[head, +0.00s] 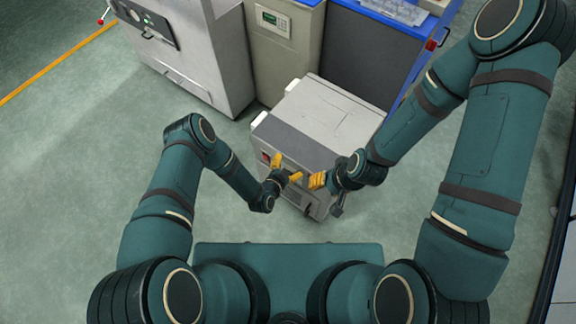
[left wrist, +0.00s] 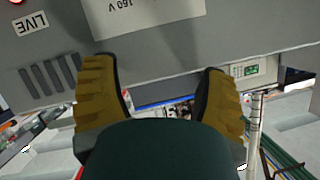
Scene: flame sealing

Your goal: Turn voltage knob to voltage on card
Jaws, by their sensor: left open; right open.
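The grey box-shaped machine (head: 338,112) stands on the floor in front of me, and both grippers are at its near face. In the left wrist view its grey panel (left wrist: 275,35) carries a pale card (left wrist: 150,18) whose upside-down text looks like 160 V. My left gripper (head: 285,168) is open and empty, its yellow fingers spread below the card in the left wrist view (left wrist: 158,72). My right gripper (head: 317,180) is open beside it, just to the right and slightly lower; its fingers are small here. I cannot make out the voltage knob; the grippers cover part of the near face.
A white LIVE label (left wrist: 33,22) and dark vent slots (left wrist: 50,80) are on the panel. Grey cabinets (head: 195,50) and (head: 283,50) stand behind the machine, beside a blue-topped cabinet (head: 365,55). Green floor (head: 80,160) is open at the left.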

